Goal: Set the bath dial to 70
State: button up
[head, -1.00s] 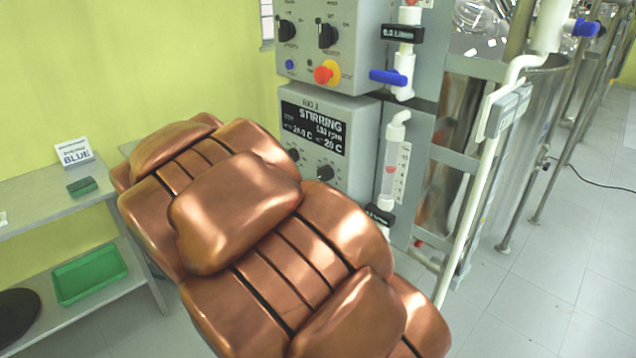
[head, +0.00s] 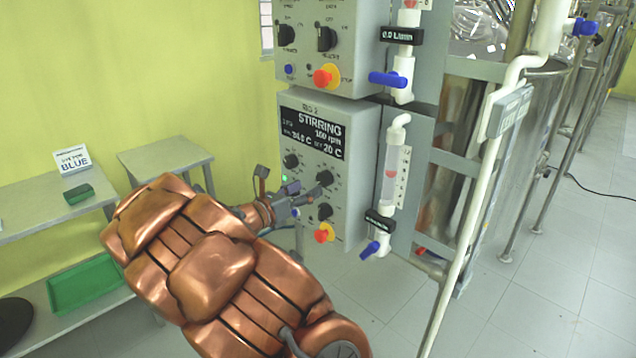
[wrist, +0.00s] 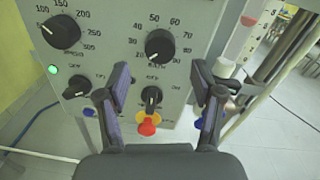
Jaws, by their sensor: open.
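The same knob (head: 325,177) shows in the head view. My gripper (wrist: 161,75) is open and empty, its two dark fingers apart, below and in front of the dial and not visibly touching it. The display (head: 313,130) reads STIRRING and SET 20 C.
Beside the dial is a stirring knob (wrist: 60,30). Below are smaller knobs (wrist: 151,97) and a red-and-yellow stop button (wrist: 148,124). A flowmeter with a blue valve (head: 375,245) stands right of the panel. A shelf (head: 40,215) and green tray (head: 85,283) are at left.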

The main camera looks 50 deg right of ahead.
aim_at(321, 181)
jog(key=shift+d, duration=2.5)
jog(key=shift+c, duration=0.3)
jog(key=c, duration=1.1)
